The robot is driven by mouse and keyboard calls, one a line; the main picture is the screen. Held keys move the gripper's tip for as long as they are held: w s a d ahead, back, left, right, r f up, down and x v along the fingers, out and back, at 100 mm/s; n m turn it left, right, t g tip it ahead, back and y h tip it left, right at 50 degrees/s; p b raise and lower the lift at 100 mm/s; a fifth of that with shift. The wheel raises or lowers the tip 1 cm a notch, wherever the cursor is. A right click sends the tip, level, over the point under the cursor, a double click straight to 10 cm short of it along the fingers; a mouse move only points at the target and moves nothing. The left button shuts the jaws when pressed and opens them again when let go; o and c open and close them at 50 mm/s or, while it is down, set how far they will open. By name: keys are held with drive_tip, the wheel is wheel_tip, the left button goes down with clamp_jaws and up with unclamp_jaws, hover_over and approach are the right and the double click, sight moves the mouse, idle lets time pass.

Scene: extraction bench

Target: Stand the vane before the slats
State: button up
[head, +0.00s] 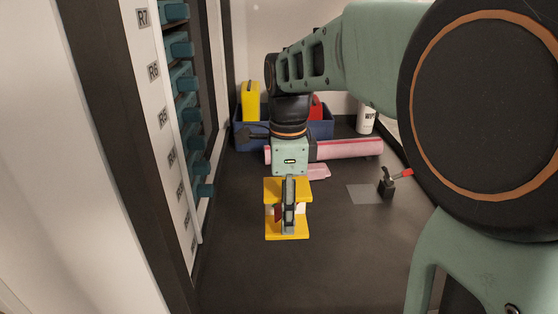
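A yellow object with an upper and a lower plate (273,231), with dark red and white parts between them, is in the middle of the head view; it may be the vane, but I cannot tell for sure. My gripper (289,220) points down in front of it, its grey finger overlapping the object's middle. The fingers are seen edge-on, so their opening and any grip on the object cannot be told. Whether the object touches the bench is also unclear. Several teal slat-like pieces (181,48) stick out from the left wall beside a white strip labelled R7, R6 and lower.
A blue bin (243,136) with yellow and red items stands at the back. A pink roll (350,149) and a white bottle (366,119) are at the back right. A red-handled clamp (387,185) stands beside a grey patch (363,194). The front bench (300,280) is clear.

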drive_tip(key=w+f, duration=0.2)
drive_tip(key=w, duration=0.1)
drive_tip(key=w+a+f+p, duration=0.1)
drive_tip(key=w+f, duration=0.2)
drive_tip(key=w, duration=0.1)
drive_tip(key=w+f+p, duration=0.1)
drive_tip(key=w+f, duration=0.2)
drive_tip(key=shift+w+a, duration=0.15)
drive_tip(key=shift+w+f, duration=0.15)
drive_tip(key=shift+f, duration=0.75)
drive_tip(key=shift+w+f, duration=0.1)
drive_tip(key=shift+f, duration=0.8)
drive_tip(key=shift+f, duration=0.15)
drive_tip(key=o, duration=1.1)
drive_tip(key=shift+o, duration=0.9)
